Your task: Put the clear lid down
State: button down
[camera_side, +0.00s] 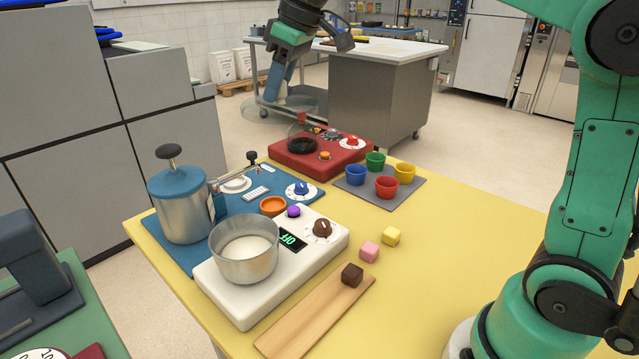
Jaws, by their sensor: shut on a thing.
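My gripper (272,98) is at the top centre, pointing down, with its blue fingers shut. The lid is hard to make out against the floor and the steel bench. Its exact grip point is unclear.
A blue-lidded canister (184,207) stands on a blue base. Coloured cups sit on a grey mat (405,196). Small cubes and a wooden board (312,322) lie in front. The yellow table (470,240) is clear at right.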

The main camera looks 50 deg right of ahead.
jog(key=s+d+f+m+h, duration=0.1)
jog(key=d+f+m, duration=0.2)
jog(key=d, duration=0.4)
jog(key=s+d+f+m+h, duration=0.1)
jog(key=s+d+f+m, duration=0.15)
jog(key=d, duration=0.45)
jog(key=shift+t, duration=0.3)
jog(key=f, duration=1.6)
jog(key=shift+w+d+f, duration=0.2)
jog(key=shift+f, duration=2)
jog(key=shift+f, duration=0.1)
jog(key=c, duration=0.6)
grip_release()
